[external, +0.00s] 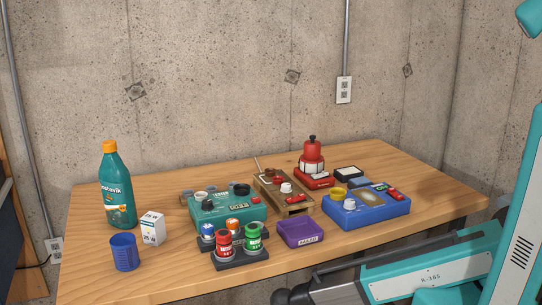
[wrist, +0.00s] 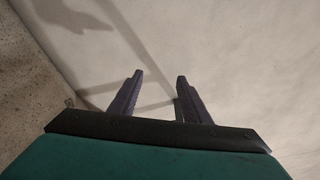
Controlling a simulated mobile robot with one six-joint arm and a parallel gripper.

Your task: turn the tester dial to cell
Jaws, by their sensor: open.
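Several devices with knobs stand on the wooden table in the external view; I cannot read which is the tester or any dial marking. A teal box (external: 231,213) at the left of the group carries a dark knob, a white ring and a black round part on top. A blue box (external: 372,213) at the right carries a white knob (external: 350,205), a yellow ring and a pale oval window. A wooden device (external: 292,210) with a white knob (external: 286,187) stands between them. My gripper (wrist: 158,85) is open and empty in the wrist view, facing a bare pale surface, away from the devices.
A teal bottle (external: 117,190), white carton (external: 153,228) and blue cup (external: 125,252) stand at the left. A dark rack (external: 240,262) holds red and green jars. The table (external: 430,190) is clear at far right.

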